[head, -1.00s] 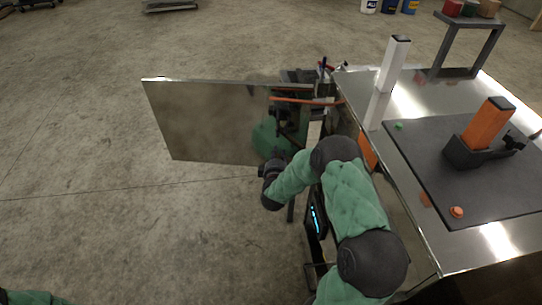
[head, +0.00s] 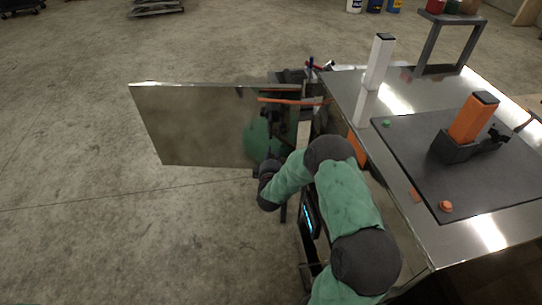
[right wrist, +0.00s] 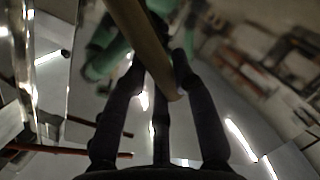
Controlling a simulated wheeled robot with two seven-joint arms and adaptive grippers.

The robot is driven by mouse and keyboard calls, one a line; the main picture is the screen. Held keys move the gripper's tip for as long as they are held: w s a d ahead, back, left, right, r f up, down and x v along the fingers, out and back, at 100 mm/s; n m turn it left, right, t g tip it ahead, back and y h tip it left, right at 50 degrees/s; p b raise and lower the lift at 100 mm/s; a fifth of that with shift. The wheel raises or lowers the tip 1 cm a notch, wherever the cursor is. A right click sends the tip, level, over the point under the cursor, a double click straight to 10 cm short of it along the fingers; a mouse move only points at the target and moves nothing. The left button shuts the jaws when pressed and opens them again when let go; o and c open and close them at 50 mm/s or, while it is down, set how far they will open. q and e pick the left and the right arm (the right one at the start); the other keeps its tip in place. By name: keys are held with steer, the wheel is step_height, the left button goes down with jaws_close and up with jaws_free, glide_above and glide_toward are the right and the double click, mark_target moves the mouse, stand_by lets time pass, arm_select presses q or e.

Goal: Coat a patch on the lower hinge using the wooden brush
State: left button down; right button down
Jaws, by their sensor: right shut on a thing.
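My right gripper (right wrist: 158,72) is shut on the wooden brush (right wrist: 143,38), whose handle runs from the top of the right wrist view down between the dark fingers. The brush's bristles cannot be made out. In the head view the right gripper (head: 268,166) is at the open metal door (head: 195,125), near its lower right, partly hidden by my wrist. The lower hinge cannot be made out for sure; the door's hinge side is behind my right arm in the head view. My left gripper is not in view.
A metal-topped trailer (head: 405,92) stands at the right, with a black mat (head: 415,165), an orange-handled tool (head: 472,118) and a white post (head: 378,62).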

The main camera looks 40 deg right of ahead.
steer(key=shift+s+d, duration=0.3)
steer(key=shift+d, duration=0.2)
stand_by(0.3)
steer(key=s, duration=0.1)
steer(key=s+a, duration=0.2)
steer(key=shift+s+p, duration=0.25)
steer(key=shift+p, duration=0.1)
steer(key=shift+w+d, duration=0.1)
steer(key=shift+w+d+b, duration=0.3)
steer(key=shift+w+d, duration=0.2)
steer(key=shift+w, duration=0.35)
steer(key=shift+w+d+b, duration=0.3)
steer(key=shift+w+d, duration=0.2)
steer(key=shift+w, duration=0.3)
